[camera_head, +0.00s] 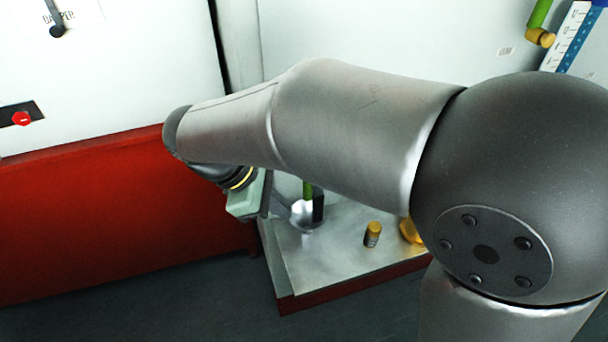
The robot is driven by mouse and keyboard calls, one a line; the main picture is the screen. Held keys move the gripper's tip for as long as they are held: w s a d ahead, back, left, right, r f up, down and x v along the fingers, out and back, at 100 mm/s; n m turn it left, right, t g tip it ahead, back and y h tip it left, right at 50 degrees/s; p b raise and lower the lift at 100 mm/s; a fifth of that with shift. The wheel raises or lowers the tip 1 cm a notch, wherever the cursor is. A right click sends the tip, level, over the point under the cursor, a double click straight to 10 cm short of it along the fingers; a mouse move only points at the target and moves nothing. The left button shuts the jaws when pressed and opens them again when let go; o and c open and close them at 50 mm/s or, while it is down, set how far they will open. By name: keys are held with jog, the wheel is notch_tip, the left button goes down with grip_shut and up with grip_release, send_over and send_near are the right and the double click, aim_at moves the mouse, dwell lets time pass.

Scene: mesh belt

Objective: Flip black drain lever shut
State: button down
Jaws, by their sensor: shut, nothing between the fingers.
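A black lever piece (318,208), which appears to be the drain lever, stands roughly upright at a silver valve body (303,218). A green pipe (308,189) runs down to this valve above the metal ledge. My gripper (284,207) is at the end of my arm, just left of the valve, and its fingers point toward it. The fingers are shut and look empty. My forearm hides the upper part of the pipe. I cannot tell whether the fingertips touch the valve or lever.
A yellow-capped bottle (373,234) stands on the metal ledge (330,262), with a yellow object (411,231) partly behind my arm. A red panel (110,215) is at left. A labelled black handle (56,22) and red knob (21,118) are on the white wall.

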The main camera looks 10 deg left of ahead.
jog(key=s+a+r+n+t+h, duration=0.1)
jog(key=a+n+t+h, duration=0.1)
jog(key=a+n, duration=0.2)
jog(key=a, duration=0.3)
jog(key=shift+s+a+r+n+p, duration=0.2)
jog(key=shift+s+r+n+p, duration=0.1)
jog(key=shift+r+p, duration=0.1)
jog(key=p, duration=0.1)
send_near(312, 216)
notch_tip(312, 216, down, 4)
jog(key=d, duration=0.1)
jog(key=w+d+p, duration=0.1)
jog(key=shift+w+d+f, duration=0.15)
jog(key=shift+w+d, duration=0.1)
jog(key=shift+d, duration=0.05)
jog(key=shift+w+d+f, duration=0.1)
jog(key=shift+w+d, duration=0.15)
jog(key=shift+d, duration=0.2)
